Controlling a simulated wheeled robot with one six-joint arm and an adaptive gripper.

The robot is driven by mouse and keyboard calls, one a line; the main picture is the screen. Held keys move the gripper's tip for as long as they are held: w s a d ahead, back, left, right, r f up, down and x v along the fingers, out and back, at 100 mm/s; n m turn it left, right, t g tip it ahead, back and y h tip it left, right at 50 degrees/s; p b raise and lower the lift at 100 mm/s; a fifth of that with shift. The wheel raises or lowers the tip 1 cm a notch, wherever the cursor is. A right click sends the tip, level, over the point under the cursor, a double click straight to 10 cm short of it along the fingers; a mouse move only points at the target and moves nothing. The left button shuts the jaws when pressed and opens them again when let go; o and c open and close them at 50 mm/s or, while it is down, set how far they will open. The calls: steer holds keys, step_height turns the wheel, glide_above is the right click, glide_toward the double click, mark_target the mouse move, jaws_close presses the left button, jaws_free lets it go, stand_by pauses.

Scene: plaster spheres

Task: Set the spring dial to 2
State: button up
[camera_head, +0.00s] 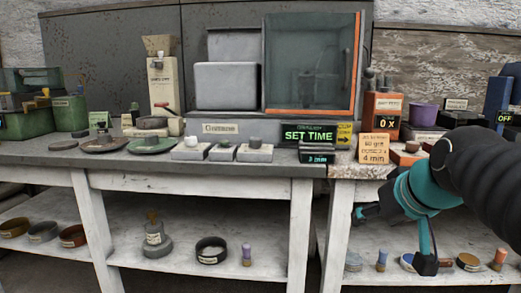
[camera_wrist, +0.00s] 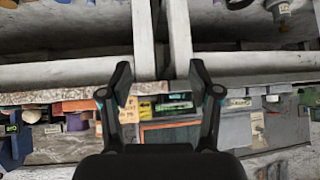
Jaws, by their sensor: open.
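I cannot make out with certainty which thing is the spring dial. A tall cream machine (camera_head: 165,85) with a hopper, a small label and a red-tipped lever stands at the back of the bench, left of centre; any dial on it is too small to read. My gripper (camera_head: 393,238) hangs at the right, in front of the bench and below its top, far from that machine. In the wrist view my gripper (camera_wrist: 160,75) shows two spread fingers with nothing between them. That view shows the bench upside down.
A glass-fronted cabinet (camera_head: 310,65) stands behind a SET TIME display (camera_head: 309,134). An orange box (camera_head: 382,108) reads 0 X. Round plates (camera_head: 152,145) and small blocks (camera_head: 254,152) line the bench front. Jars and bowls (camera_head: 210,250) sit on the lower shelf. White legs (camera_head: 301,230) support the bench.

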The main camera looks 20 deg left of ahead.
steer(key=w+a+r+n+t+y+b, duration=0.1)
steer(key=w+a+r+n+y, duration=0.15)
steer(key=w+a, duration=0.3)
steer(key=w+a+r+n+y+b, duration=0.1)
steer(key=w+a+r+b, duration=0.1)
steer(key=w+a+r, duration=0.35)
steer(key=n+y+b, duration=0.2)
steer(key=y, duration=0.1)
glide_toward(256, 139)
steer(key=p+x, duration=0.1)
steer(key=x, duration=0.9)
steer(key=shift+w+a+f, duration=0.1)
steer(key=shift+w+f, duration=0.05)
steer(key=shift+w, duration=0.05)
steer(key=c, duration=1.2)
